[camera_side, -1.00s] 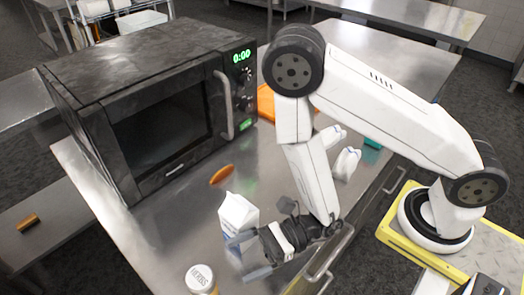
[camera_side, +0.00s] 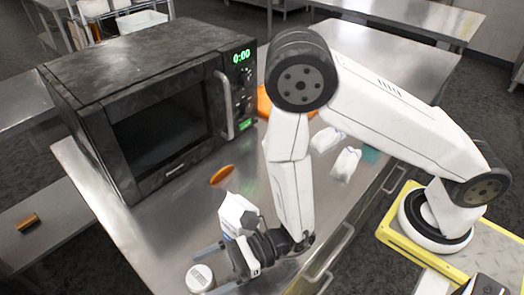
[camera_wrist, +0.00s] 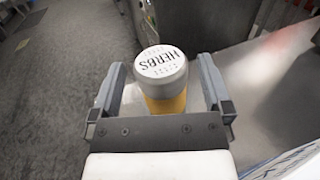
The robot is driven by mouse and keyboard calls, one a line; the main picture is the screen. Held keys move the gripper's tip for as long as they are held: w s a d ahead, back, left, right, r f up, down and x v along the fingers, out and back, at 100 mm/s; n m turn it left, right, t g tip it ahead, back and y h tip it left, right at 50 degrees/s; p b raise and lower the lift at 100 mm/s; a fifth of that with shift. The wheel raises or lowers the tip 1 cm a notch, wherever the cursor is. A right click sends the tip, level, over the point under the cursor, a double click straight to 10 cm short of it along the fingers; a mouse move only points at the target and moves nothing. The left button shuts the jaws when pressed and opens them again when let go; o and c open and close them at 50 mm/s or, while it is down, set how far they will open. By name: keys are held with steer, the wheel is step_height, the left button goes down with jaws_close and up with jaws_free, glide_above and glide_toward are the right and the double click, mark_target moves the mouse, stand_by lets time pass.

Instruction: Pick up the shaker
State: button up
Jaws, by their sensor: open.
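The shaker (camera_side: 199,278) has a pale grey cap and stands upright at the near edge of the counter. In the wrist view the shaker (camera_wrist: 163,75) shows a cap lettered HERBS and a yellow-orange body. My gripper (camera_side: 212,270) is open and points at the shaker. In the wrist view the two fingers of my gripper (camera_wrist: 160,72) lie on the left and right of the shaker, with a visible gap on each side. The shaker's base is hidden.
A white carton (camera_side: 232,214) stands close behind my gripper. A black microwave (camera_side: 160,110) fills the back left of the steel counter (camera_side: 165,230). An orange-brown item (camera_side: 221,174) lies in the middle. Two white bottles (camera_side: 345,163) lie to the right of my forearm.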

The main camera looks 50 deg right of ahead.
steer(key=shift+w+a, duration=0.2)
steer(key=shift+a, duration=0.45)
steer(key=c, duration=1.3)
steer(key=shift+o, duration=0.2)
steer(key=shift+r, duration=0.2)
steer(key=shift+r, duration=4.8)
